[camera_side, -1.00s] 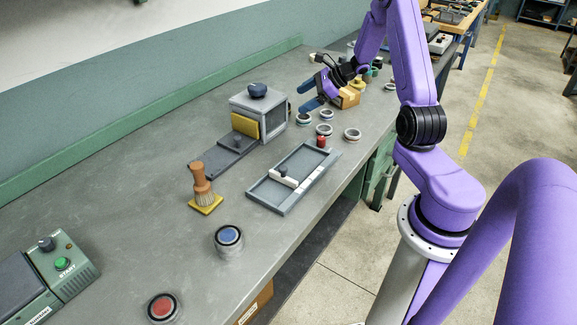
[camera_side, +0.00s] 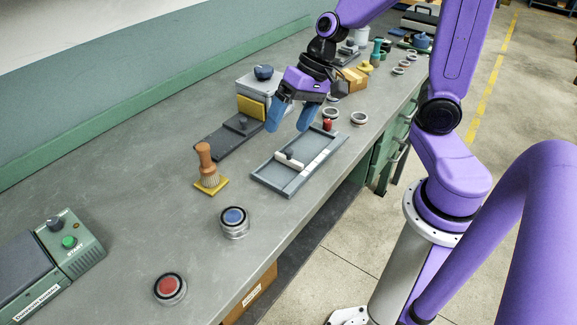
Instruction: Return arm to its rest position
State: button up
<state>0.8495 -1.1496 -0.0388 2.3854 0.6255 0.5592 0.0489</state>
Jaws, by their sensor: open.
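My gripper (camera_side: 291,118) is open, with two blue fingers pointing down. Nothing shows between the fingers. It is above the bench, in front of the grey box with the dark knob (camera_side: 263,73) and over the far end of the grey tray (camera_side: 268,180). The purple arm reaches in from the upper right. The gripper hides part of the grey box and some of the rings behind it.

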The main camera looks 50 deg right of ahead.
jog(key=s+a+n+g+h, duration=0.1)
jog(key=s+n+h, duration=0.3)
jog(key=s+n, duration=1.1)
jog(key=shift+s+r+g, duration=0.4)
jog(key=shift+s+g, duration=0.2)
jog(key=shift+s, duration=0.85)
